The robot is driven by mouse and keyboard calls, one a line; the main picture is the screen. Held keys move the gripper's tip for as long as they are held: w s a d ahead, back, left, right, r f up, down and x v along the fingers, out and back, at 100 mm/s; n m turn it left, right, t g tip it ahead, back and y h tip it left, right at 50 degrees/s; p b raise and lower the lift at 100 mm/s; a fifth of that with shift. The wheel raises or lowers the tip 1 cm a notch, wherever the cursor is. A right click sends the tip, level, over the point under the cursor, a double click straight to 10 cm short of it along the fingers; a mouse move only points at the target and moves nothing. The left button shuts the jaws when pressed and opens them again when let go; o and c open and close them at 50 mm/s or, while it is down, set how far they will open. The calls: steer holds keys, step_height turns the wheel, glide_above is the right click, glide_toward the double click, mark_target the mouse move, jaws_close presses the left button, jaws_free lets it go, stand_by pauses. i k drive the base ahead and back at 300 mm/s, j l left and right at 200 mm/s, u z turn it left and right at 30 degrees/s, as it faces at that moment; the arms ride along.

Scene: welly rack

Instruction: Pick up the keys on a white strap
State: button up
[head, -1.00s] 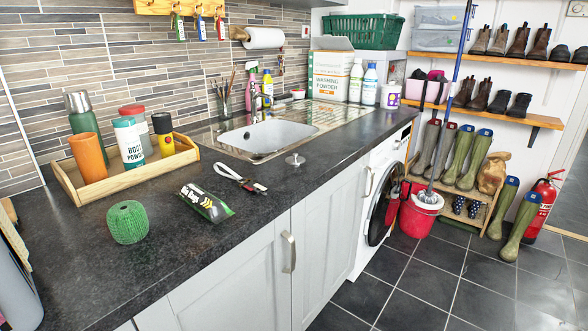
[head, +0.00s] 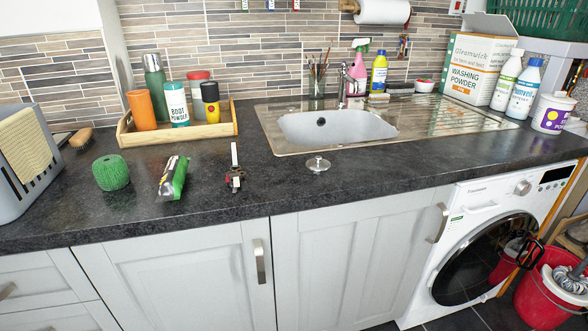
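The keys on a white strap (head: 234,169) lie on the dark worktop, left of the sink. The white strap points away toward the back wall, and the dark and red key end is nearest the front edge. They lie apart from the packet on their left and the metal sink plug on their right. My gripper is not in view.
A wooden tray (head: 178,135) with bottles stands behind. A sink plug (head: 318,164) lies to the right, by the sink (head: 338,126). Bare worktop (head: 270,190) lies in front.

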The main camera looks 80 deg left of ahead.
mark_target(234, 178)
steer(key=i+u, duration=0.15)
steer(key=u, duration=1.7)
